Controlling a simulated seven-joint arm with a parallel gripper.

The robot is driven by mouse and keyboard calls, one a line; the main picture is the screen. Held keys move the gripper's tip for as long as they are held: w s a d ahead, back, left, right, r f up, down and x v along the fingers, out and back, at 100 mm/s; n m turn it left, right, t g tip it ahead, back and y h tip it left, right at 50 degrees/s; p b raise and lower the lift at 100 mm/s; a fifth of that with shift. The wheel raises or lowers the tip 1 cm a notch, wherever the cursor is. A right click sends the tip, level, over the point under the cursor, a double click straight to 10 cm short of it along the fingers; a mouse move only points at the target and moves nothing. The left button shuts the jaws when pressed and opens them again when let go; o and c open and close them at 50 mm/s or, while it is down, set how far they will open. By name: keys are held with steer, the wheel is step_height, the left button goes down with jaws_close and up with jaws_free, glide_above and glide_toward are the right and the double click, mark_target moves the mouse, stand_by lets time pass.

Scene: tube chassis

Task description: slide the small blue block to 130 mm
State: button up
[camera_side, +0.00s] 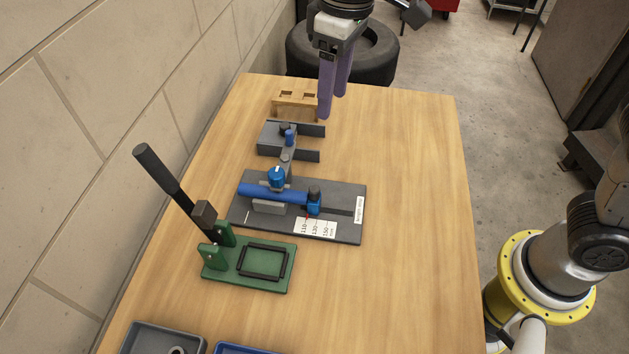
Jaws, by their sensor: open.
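The small blue block (314,204) with a dark knob on top sits on the dark grey base plate (350,226), at the right end of the blue tube (270,193). A white scale label (316,228) in front of it reads 110, 120 and 130. A small red mark near the block's foot lies around the 110 end of the scale. My gripper (333,104), with purple fingers, is above the far part of the table, well apart from the block. It is open and empty.
A green fixture with a long black lever (170,178) stands front left. Behind the plate are a grey fixture (270,138) and a wooden stand (292,101). A grey tray (160,340) and a blue tray (240,349) are at the near edge. The table's right side is clear.

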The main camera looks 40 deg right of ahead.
mark_target(314, 189)
steer(key=shift+n+g, duration=0.3)
steer(key=shift+n, duration=0.2)
steer(key=a+f, duration=0.1)
steer(key=f, duration=0.4)
steer(key=a+f, duration=0.1)
steer(key=f, duration=0.5)
steer(key=s+a+f, duration=0.1)
steer(key=a+f, duration=0.1)
steer(key=f, duration=0.4)
steer(key=shift+f, duration=0.25)
jaws_close()
stand_by(0.3)
